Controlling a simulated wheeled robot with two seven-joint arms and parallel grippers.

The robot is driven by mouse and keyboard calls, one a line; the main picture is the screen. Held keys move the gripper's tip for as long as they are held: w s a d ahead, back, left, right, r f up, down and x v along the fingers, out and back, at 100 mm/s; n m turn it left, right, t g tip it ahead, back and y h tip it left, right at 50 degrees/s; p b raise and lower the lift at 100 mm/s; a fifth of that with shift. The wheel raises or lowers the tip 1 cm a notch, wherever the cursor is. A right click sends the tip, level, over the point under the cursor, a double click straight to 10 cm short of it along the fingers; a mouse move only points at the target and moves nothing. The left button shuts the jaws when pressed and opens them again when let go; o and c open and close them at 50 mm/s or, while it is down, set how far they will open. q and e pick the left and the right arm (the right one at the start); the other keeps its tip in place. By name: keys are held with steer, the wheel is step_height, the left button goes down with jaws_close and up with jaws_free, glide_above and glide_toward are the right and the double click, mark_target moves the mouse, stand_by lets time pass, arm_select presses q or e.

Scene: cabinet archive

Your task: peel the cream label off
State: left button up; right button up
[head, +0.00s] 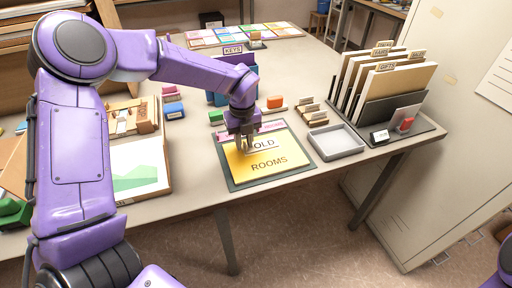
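My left gripper (242,150) points down over the upper left part of a yellow sheet (272,175). The sheet lies on a dark green board (240,185) on the table and has a pink strip (270,127) along its top edge. Dark letters on it read "OLD" and "ROOMS"; the gripper covers the spot just left of "OLD". I cannot make out a separate cream label on the sheet; part of that area is hidden by the gripper. The fingers are too small to show whether they are apart, or whether they touch the sheet. My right gripper is out of view.
A grey tray (336,143) stands just right of the board. Farther right is a rack with upright folders (383,85). A tall cabinet (425,205) stands beyond the table's right end.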

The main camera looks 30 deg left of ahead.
arm_select(q)
jaws_close()
steer(key=shift+d, duration=0.1)
steer(key=shift+w, duration=0.3)
step_height(320, 180, up, 9)
steer(key=p, duration=0.6)
steer(key=shift+p, duration=0.4)
steer(key=shift+s, duration=0.1)
